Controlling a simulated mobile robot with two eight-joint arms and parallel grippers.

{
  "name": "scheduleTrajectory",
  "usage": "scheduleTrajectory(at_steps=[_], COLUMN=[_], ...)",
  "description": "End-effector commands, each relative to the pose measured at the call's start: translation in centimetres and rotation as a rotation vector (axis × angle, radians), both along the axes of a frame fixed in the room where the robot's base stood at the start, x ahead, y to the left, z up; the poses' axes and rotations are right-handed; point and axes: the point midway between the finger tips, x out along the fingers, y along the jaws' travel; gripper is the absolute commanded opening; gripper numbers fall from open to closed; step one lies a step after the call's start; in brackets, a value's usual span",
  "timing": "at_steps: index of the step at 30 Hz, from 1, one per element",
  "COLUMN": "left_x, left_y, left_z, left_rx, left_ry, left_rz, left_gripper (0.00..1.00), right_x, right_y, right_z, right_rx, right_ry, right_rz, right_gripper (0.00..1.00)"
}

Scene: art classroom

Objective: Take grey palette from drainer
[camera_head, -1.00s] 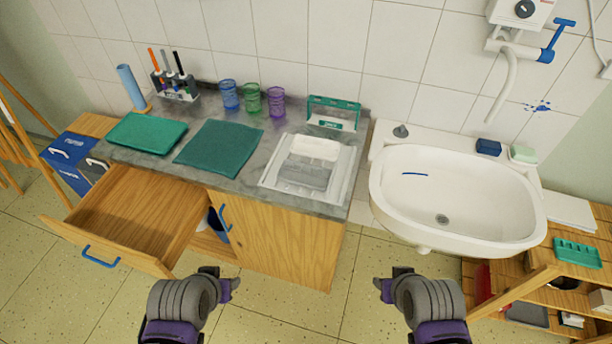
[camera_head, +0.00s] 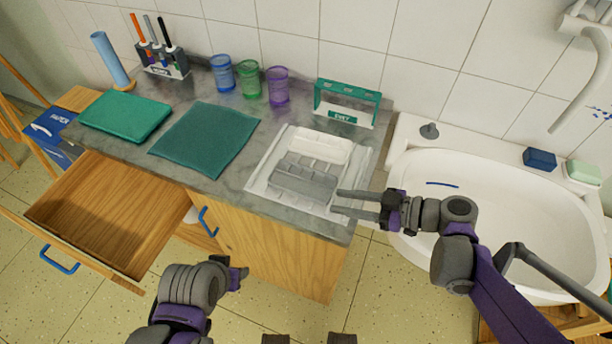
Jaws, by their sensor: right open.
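The grey palette (camera_head: 303,181) lies in the white drainer (camera_head: 258,184) on the right part of the worktop. A white palette (camera_head: 322,147) lies behind it in the same drainer. My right gripper (camera_head: 338,202) is open and empty, with its two fingers pointing left over the drainer's right front corner. Its fingertips are just right of the grey palette and look apart from it. My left gripper (camera_head: 243,277) is low in front of the cabinet, away from the drainer; its finger opening does not show clearly.
A green rack (camera_head: 347,92) stands behind the drainer. A dark green cloth (camera_head: 205,138) and blue, green and purple cups (camera_head: 277,86) are to the left. An open drawer (camera_head: 110,215) juts out at front left. The white sink (camera_head: 500,215) is at right, under my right arm.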

Motion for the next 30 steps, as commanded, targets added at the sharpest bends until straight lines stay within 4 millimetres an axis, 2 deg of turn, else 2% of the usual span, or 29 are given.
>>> scheduleTrajectory(at_steps=[6,14,21,30], left_x=[0.0,0.0,0.0,0.0], left_y=[0.0,0.0,0.0,0.0], left_z=[-0.4,-0.6,-1.1,-1.2], left_rx=[0.0,0.0,0.0,0.0], left_ry=[0.001,0.002,0.004,0.004], left_rz=[0.0,0.0,0.0,0.0], left_gripper=[0.5,0.5,0.5,0.5], right_x=[1.0,1.9,3.4,3.7], right_y=[3.3,5.2,8.3,9.0], right_z=[-1.0,-1.6,-2.6,-2.8], right_rx=[0.001,-0.001,-0.002,-0.003], right_ry=[0.0,0.001,0.001,0.002], right_rz=[0.005,0.002,0.003,0.0], right_gripper=[0.41,0.41,0.41,0.41])
